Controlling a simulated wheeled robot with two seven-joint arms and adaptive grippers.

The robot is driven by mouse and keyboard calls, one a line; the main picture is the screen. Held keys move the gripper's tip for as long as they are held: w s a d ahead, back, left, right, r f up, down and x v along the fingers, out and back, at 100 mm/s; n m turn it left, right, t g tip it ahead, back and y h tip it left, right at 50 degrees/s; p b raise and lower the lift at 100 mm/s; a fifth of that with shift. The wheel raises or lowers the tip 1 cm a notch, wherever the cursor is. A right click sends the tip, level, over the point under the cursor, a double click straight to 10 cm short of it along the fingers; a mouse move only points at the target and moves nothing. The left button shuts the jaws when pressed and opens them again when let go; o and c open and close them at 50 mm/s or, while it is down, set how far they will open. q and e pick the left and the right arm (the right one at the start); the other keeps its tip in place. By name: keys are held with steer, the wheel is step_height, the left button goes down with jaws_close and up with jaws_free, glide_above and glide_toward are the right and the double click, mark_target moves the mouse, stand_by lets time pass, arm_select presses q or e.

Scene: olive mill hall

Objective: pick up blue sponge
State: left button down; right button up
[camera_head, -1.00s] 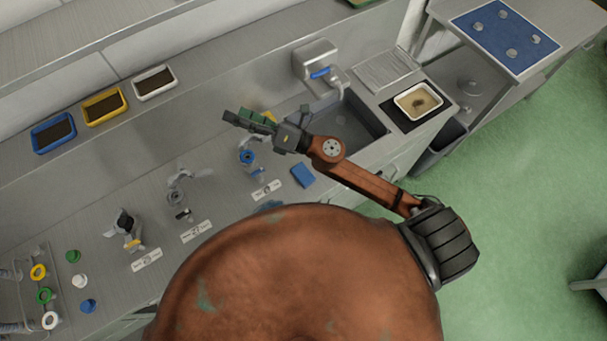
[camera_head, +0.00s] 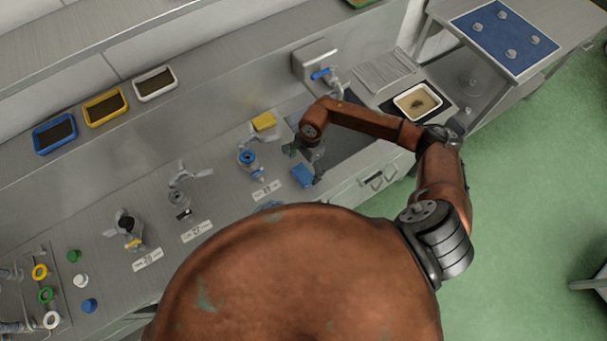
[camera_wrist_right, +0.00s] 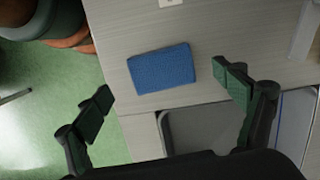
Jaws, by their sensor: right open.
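The blue sponge (camera_head: 303,175) lies flat on the steel counter (camera_head: 222,215), close to the front edge and just left of the sink. My right gripper (camera_head: 304,160) hangs above it in the head view and hides part of its surroundings. In the right wrist view the sponge (camera_wrist_right: 162,68) lies beyond the open green-padded fingers of my right gripper (camera_wrist_right: 168,95), between their lines and untouched. My left gripper does not show.
The sink (camera_head: 345,140) with its tap (camera_head: 325,75) is at the right. A white tray (camera_head: 437,98) sits further right.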

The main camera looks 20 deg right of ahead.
mark_target(303, 174)
step_height(303, 174, down, 4)
steer(key=shift+a+f+p, duration=0.15)
steer(key=shift+f+p, duration=0.05)
steer(key=shift+p, duration=0.7)
steer(key=shift+f, duration=0.4)
steer(key=shift+c, duration=0.2)
steer(key=c, duration=1)
steer(key=shift+r, duration=0.1)
steer(key=shift+r+b, duration=0.45)
steer(key=shift+r, duration=0.1)
steer(key=shift+w+r+b, duration=0.1)
steer(key=shift+r+b, duration=0.35)
steer(key=shift+r, duration=0.3)
steer(key=s+a+r+b, duration=0.1)
steer(key=s+a+r, duration=0.1)
steer(key=a+r, duration=0.1)
steer(key=s+a+r+b, duration=0.1)
steer(key=s+a+r, duration=0.1)
steer(key=a+r, duration=0.2)
steer(key=s+a+r+b, duration=0.2)
steer(key=a+r, duration=0.1)
steer(key=a, duration=0.2)
steer(key=shift+s+a+r, duration=0.15)
steer(key=shift+s+a, duration=0.1)
steer(key=shift+s, duration=0.05)
